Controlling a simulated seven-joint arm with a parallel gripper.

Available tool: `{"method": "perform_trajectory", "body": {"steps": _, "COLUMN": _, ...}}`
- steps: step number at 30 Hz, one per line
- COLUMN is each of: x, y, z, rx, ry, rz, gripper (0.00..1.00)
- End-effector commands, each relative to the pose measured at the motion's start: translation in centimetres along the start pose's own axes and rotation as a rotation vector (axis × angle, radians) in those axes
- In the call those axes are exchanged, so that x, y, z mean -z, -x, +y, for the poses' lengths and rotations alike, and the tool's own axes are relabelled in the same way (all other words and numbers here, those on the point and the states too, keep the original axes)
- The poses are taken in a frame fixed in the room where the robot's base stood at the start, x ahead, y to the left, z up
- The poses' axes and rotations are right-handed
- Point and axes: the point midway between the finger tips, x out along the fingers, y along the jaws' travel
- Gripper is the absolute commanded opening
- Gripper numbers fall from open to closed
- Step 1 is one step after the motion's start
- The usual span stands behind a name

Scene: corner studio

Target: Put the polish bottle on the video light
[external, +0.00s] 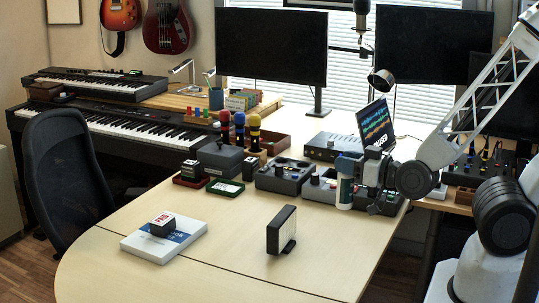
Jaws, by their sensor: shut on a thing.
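I cannot tell whether the bottle's base touches the desk. The video light (281,231) is a thin dark upright panel with a pale edge on a small foot. It stands near the middle of the desk, in front and to the left of the bottle. Its top edge is narrow. Nothing is on it.
A white book (140,246) with a small red and black box (162,224) lies at the front left. Grey devices (284,177), microphones with coloured tops (239,118) and a laptop (375,126) stand behind. Bare desk surrounds the video light.

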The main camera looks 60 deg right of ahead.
Motion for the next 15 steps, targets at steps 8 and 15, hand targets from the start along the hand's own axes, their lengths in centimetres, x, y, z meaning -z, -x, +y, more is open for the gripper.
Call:
{"method": "perform_trajectory", "body": {"steps": 8, "x": 0.08, "y": -0.03, "z": -0.10, "rx": 0.003, "ry": 0.000, "rz": 0.000, "gripper": 0.00}}
{"method": "perform_trajectory", "body": {"steps": 15, "x": 0.01, "y": -0.46, "z": -0.17, "rx": 0.002, "ry": 0.001, "rz": -0.001, "gripper": 0.00}}
